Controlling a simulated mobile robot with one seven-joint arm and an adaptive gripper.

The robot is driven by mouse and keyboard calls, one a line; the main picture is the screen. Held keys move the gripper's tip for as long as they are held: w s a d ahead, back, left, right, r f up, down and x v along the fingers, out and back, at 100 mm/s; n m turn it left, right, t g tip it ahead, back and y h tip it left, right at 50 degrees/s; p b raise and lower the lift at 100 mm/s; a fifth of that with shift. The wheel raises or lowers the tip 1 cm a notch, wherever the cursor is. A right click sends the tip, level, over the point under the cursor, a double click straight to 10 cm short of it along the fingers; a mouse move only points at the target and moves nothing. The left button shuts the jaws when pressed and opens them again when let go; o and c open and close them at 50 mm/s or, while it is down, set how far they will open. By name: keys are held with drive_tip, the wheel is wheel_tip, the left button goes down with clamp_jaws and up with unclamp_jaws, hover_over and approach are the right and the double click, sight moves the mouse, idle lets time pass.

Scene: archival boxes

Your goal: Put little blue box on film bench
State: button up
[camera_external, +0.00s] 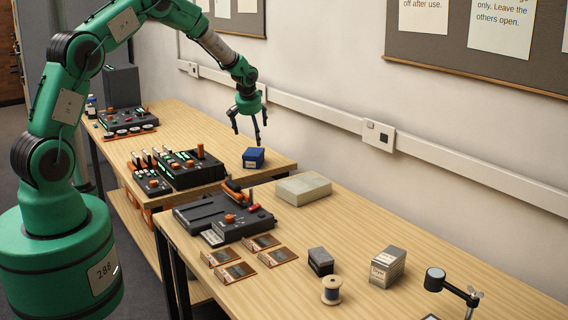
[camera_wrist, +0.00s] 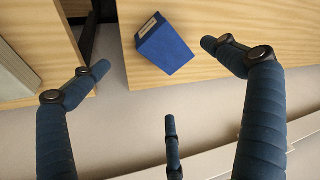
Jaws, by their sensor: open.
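The little blue box (camera_external: 253,158) sits near the front right corner of the far wooden bench (camera_external: 225,128). It has a pale label on one side. My gripper (camera_external: 250,134) hangs above it, fingers pointing down, open and empty. In the wrist view the blue box (camera_wrist: 165,46) lies in the upper middle, between the spread left and right fingers of my gripper (camera_wrist: 157,70), and none touches it. The near wooden bench (camera_external: 400,262) carries film-like strips (camera_external: 228,272) and a spool (camera_external: 331,290); it seems to be the film bench.
A narrow gap separates the two benches. The near bench holds a black device (camera_external: 222,215), a flat grey-green box (camera_external: 303,188), a small dark box (camera_external: 320,262), a grey carton (camera_external: 387,267) and a stand (camera_external: 455,290). Its middle has bare wood. Control panels (camera_external: 178,170) stand left of the blue box.

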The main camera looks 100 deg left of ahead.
drive_tip(key=w+d+r+m+t, duration=0.1)
drive_tip(key=w+d+r+m, duration=0.1)
drive_tip(key=w+d+r, duration=0.65)
drive_tip(key=w+d+r+m+t, duration=0.1)
drive_tip(key=w+d+r+m, duration=0.1)
drive_tip(key=w+d+r, duration=0.6)
drive_tip(key=w+d+r+m, duration=0.1)
drive_tip(key=d+r, duration=0.3)
drive_tip(key=d, duration=0.5)
drive_tip(key=w+d+r+m+t, duration=0.15)
drive_tip(key=d+r, duration=0.25)
drive_tip(key=d, duration=0.5)
drive_tip(key=d+r+m, duration=0.2)
drive_tip(key=d+r, duration=0.3)
drive_tip(key=d, duration=0.5)
drive_tip(key=s+d+r+m+t+h, duration=0.1)
drive_tip(key=s+d+r+m, duration=0.15)
drive_tip(key=d, duration=0.85)
drive_tip(key=s+d+r+m+h, duration=0.1)
drive_tip(key=s+d+r, duration=0.25)
drive_tip(key=d, duration=0.75)
drive_tip(key=s+d+f+m+h, duration=0.1)
drive_tip(key=s+d+m, duration=0.2)
drive_tip(key=s+d, duration=0.5)
drive_tip(key=s+d+f+m+t+h, duration=0.1)
drive_tip(key=s+d+m, duration=0.2)
drive_tip(key=s+d, duration=0.5)
drive_tip(key=shift+s+d+f, duration=0.2)
drive_tip(key=shift+d+f, duration=0.2)
drive_tip(key=shift+d, duration=0.5)
